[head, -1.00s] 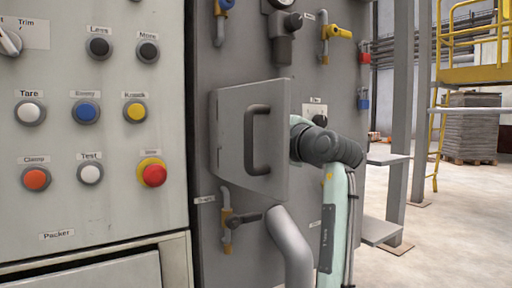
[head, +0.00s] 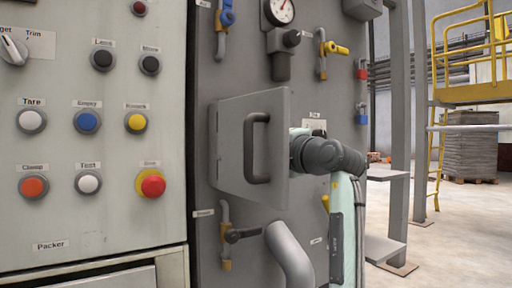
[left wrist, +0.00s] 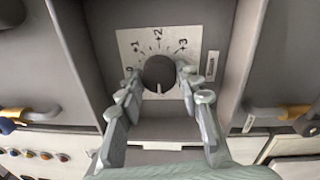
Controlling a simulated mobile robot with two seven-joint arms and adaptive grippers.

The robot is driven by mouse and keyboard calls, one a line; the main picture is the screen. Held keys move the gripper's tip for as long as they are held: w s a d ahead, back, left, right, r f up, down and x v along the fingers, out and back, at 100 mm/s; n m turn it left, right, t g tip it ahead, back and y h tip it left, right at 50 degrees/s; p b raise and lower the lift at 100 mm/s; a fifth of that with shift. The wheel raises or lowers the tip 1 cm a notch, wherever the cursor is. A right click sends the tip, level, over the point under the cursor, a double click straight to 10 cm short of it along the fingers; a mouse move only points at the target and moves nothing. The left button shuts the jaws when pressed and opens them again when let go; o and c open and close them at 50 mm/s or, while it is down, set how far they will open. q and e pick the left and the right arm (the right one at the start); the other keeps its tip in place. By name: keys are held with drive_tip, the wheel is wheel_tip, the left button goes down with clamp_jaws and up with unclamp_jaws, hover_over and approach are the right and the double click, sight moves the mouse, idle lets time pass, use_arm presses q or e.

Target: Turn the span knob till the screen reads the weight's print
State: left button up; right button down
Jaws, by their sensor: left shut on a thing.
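The span knob (left wrist: 159,73) is dark and round, with a pale pointer line toward the bottom of the left wrist view. It sits on a white dial plate (left wrist: 190,45) with marks including +1, +2 and +3, inside a grey recess. My left gripper (left wrist: 158,82) has one finger on each side of the knob and is shut on it. In the head view, an arm of mine reaches behind a grey hinged door with a handle (head: 281,130), which hides the hand and knob. My right gripper is not in view. No screen or printed weight can be seen.
A button panel (head: 110,225) with Tare, Clamp, Test and a red stop button (head: 153,184) stands left of the door. A grey pipe (head: 289,252), small valves (head: 333,48) and a gauge (head: 281,11) surround the door. Open floor and a yellow platform (head: 470,95) lie right.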

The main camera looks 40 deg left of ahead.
use_arm(q)
drive_tip(key=shift+f, duration=0.1)
drive_tip(key=o, duration=1.2)
drive_tip(key=shift+c, duration=0.2)
drive_tip(key=v, duration=1.2)
